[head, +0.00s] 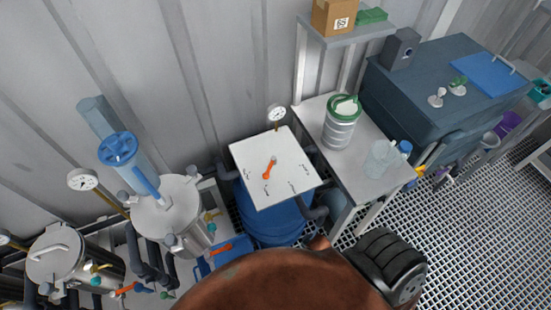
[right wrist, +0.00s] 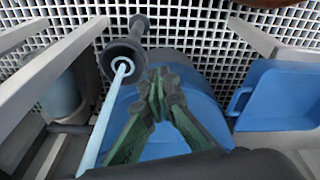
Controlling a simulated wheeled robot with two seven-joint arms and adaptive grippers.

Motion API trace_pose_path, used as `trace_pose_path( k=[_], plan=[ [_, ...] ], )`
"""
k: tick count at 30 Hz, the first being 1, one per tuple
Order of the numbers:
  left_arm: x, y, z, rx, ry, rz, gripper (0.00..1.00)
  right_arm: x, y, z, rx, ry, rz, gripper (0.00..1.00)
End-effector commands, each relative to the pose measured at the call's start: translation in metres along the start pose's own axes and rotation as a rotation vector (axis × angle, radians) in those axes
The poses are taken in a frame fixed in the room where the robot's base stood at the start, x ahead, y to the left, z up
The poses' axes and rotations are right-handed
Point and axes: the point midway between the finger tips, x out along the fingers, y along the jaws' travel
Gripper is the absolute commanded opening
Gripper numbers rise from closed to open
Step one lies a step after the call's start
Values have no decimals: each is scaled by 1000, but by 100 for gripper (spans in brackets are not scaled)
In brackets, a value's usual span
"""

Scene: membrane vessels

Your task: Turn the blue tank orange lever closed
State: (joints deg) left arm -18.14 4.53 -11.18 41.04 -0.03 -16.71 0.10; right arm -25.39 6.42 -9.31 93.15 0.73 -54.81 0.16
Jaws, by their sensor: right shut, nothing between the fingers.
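The blue tank (head: 272,228) stands in the middle of the head view, under a white square panel (head: 245,150) with small black markings. An orange lever (head: 269,168) sits near the middle of this panel, tilted a little to the right at its top end. In the right wrist view, my right gripper (right wrist: 160,85) has green fingers that meet at their tips, with nothing between them. A curved blue surface (right wrist: 205,98) lies behind the fingers; I cannot tell whether they touch it. The lever does not show in the wrist view. My left gripper is out of view.
Steel vessels (head: 175,210) with gauges and pipes stand to the left. The wrist view shows a dark flanged pipe (right wrist: 122,55), a blue bin (right wrist: 285,95) and floor grating.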

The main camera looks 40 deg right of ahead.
Motion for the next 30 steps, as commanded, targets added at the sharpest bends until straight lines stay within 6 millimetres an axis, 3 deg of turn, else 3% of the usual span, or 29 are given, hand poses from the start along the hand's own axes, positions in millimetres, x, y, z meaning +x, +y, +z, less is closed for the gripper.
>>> trace_pose_path(
  k=[1,3,13,16,26,30],
  plan=[
    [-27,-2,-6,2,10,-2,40,-53,5,-25,5,29,4,0],
    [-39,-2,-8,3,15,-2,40,-94,9,-43,9,46,8,0],
    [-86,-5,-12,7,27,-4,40,-243,19,-92,13,107,18,0],
    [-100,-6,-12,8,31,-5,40,-285,16,-121,-20,149,2,0],
    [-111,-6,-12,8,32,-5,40,-325,-26,-236,-247,275,-134,0],
    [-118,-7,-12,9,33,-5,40,-349,-39,-284,-365,295,-181,0]
  ],
)
